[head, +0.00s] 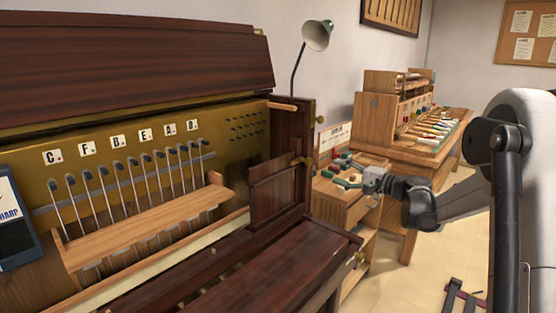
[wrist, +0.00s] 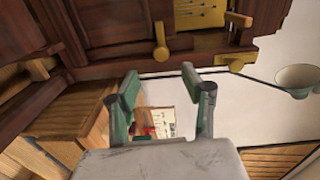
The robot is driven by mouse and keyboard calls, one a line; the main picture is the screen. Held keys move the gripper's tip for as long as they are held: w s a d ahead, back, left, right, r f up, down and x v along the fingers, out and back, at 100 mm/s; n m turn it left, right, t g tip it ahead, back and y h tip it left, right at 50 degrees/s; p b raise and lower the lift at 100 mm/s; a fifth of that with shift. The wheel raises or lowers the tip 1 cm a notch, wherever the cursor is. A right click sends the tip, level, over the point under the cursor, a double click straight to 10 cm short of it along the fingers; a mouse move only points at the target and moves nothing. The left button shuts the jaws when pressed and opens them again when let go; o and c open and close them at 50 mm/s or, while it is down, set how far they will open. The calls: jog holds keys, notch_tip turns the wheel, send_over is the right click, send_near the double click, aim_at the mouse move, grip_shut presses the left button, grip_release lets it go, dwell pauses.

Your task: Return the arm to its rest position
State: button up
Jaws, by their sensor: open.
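My gripper (head: 372,181) is at the right of the head view, reaching in on my arm from the right edge. It is beside the small wooden stand (head: 337,205) and appears in front of it; the gap between them is hard to judge. In the wrist view my gripper (wrist: 160,84) has its two green-padded fingers apart with nothing between them. The dark wooden piano (head: 225,285), with its row of hammers and lettered cards, fills the left of the head view, clear of my gripper.
A longer workbench (head: 436,149) with racks is farther back.

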jog(key=s+a+r+n+g+h+p, duration=0.1)
jog(key=s+a+r+n+g+h, duration=0.1)
jog(key=s+a, duration=0.6)
jog(key=s+a+r+n+g+h+p, duration=0.2)
jog(key=s+a+r+h, duration=0.1)
jog(key=s, duration=0.8)
jog(key=s+d+f+n+h+p, duration=0.1)
jog(key=s+f+n+h, duration=0.1)
jog(key=s, duration=1.1)
jog(key=s+d+f+n+g+h+p, duration=0.1)
jog(key=s+h, duration=0.4)
jog(key=s, duration=0.9)
jog(key=shift+d+f+n+p, duration=0.55)
jog(key=shift+f+n, duration=0.3)
jog(key=shift+n, duration=0.15)
